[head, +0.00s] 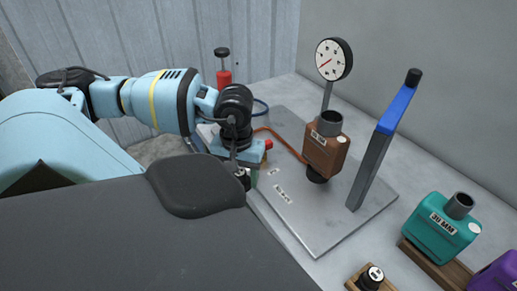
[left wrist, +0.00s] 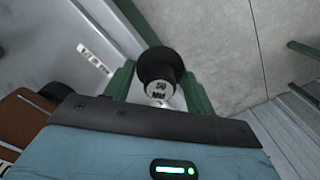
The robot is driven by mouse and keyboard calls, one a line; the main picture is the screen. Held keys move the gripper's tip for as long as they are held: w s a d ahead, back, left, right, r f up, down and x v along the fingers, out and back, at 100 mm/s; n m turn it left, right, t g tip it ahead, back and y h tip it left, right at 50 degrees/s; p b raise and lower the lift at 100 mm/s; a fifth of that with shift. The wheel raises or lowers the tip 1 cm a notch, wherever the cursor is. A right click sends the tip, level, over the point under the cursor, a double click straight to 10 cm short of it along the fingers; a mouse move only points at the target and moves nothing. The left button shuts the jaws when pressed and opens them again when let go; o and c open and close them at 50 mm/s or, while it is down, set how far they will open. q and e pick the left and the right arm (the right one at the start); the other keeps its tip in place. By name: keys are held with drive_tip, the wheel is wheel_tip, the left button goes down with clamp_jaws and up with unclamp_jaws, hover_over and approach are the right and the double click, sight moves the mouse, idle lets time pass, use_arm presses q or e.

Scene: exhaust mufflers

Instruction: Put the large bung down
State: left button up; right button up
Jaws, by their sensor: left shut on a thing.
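The large bung is a black tapered plug with a pale label on its end. In the left wrist view the bung (left wrist: 156,66) sits between the green fingers of my left gripper (left wrist: 158,88), which is shut on it. In the head view my left gripper (head: 246,177) points down at the near left edge of the metal plate, and the bung (head: 242,174) shows only partly at its fingers. I cannot tell whether the bung touches a surface below. My right gripper is in neither view.
A metal plate (head: 335,228) carries a brown muffler (head: 327,152), a dial gauge (head: 333,60) and a blue-handled lever (head: 397,110). A teal muffler (head: 440,228) and a purple one (head: 500,275) stand at right. Another bung (head: 371,277) sits on a wooden block in front.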

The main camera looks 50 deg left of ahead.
use_arm(q)
drive_tip(key=d, duration=0.2)
drive_tip(key=w+d+m, duration=0.1)
drive_tip(key=d, duration=0.2)
drive_tip(key=w+d+f+m, duration=0.1)
drive_tip(key=d, duration=0.2)
drive_tip(key=shift+w+d, duration=0.15)
drive_tip(key=shift+d, duration=0.1)
drive_tip(key=d+m, duration=0.1)
drive_tip(key=d, duration=0.2)
drive_tip(key=w+d+r+m, duration=0.1)
drive_tip(key=d+m, duration=0.1)
drive_tip(key=d, duration=0.2)
drive_tip(key=w+d+r+m, duration=0.1)
drive_tip(key=d, duration=0.2)
drive_tip(key=shift+w+d+m, duration=0.15)
drive_tip(key=shift+m, duration=0.25)
drive_tip(key=shift+d, duration=0.3)
